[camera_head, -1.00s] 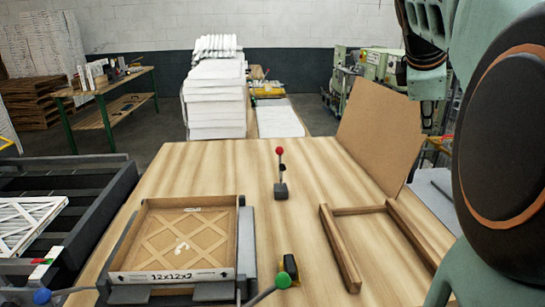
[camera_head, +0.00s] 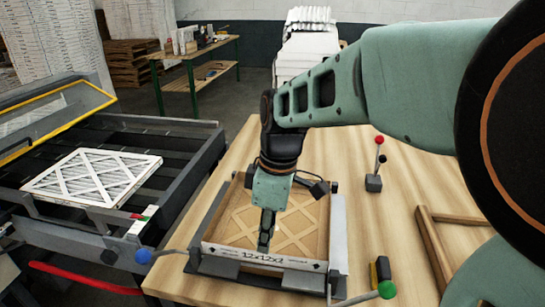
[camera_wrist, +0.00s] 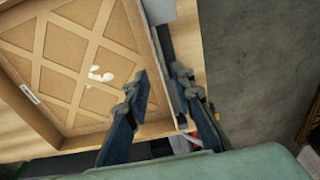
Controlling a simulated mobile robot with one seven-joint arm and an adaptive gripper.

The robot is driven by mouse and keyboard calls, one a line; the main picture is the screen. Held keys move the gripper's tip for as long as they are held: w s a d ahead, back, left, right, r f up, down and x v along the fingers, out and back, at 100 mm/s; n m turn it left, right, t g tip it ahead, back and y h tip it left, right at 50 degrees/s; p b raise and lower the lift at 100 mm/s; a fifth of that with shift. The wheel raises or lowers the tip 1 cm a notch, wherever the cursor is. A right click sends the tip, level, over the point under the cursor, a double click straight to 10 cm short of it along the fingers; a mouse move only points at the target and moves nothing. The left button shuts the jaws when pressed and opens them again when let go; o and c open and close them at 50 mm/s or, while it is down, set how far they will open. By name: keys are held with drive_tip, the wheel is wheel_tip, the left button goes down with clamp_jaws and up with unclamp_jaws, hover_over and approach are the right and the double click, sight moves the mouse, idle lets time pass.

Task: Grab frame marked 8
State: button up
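A cardboard tray marked 12x12x2 (camera_head: 265,254) lies on the wooden table, held in a grey fixture. Inside it is a tan lattice frame (camera_head: 243,217), which also shows in the wrist view (camera_wrist: 88,45). A white mark sits on the panel inside the lattice in the wrist view; I cannot read it as a number. My gripper (camera_head: 264,246) points down over the tray's near part. In the wrist view my gripper (camera_wrist: 160,78) is open, its fingertips apart near the tray's side wall. Nothing is clearly held. The arm hides the tray's back part.
A white lattice filter (camera_head: 95,177) lies on the dark conveyor at the left. A red-knobbed lever (camera_head: 374,170), a wooden frame (camera_head: 435,250) and a green-knobbed lever (camera_head: 386,289) are to the right. The table right of the tray has clear room.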

drive_tip(key=shift+w+a+f+p, duration=0.1)
drive_tip(key=shift+a+f, duration=0.05)
drive_tip(key=shift+f, duration=0.9)
drive_tip(key=shift+w+a+f+p, duration=0.1)
drive_tip(key=shift+a+f, duration=0.05)
drive_tip(key=shift+f, duration=0.9)
drive_tip(key=shift+w+a+f+p, duration=0.1)
drive_tip(key=shift+a+f, duration=0.05)
drive_tip(key=shift+f, duration=0.9)
drive_tip(key=shift+c, duration=0.4)
clamp_jaws()
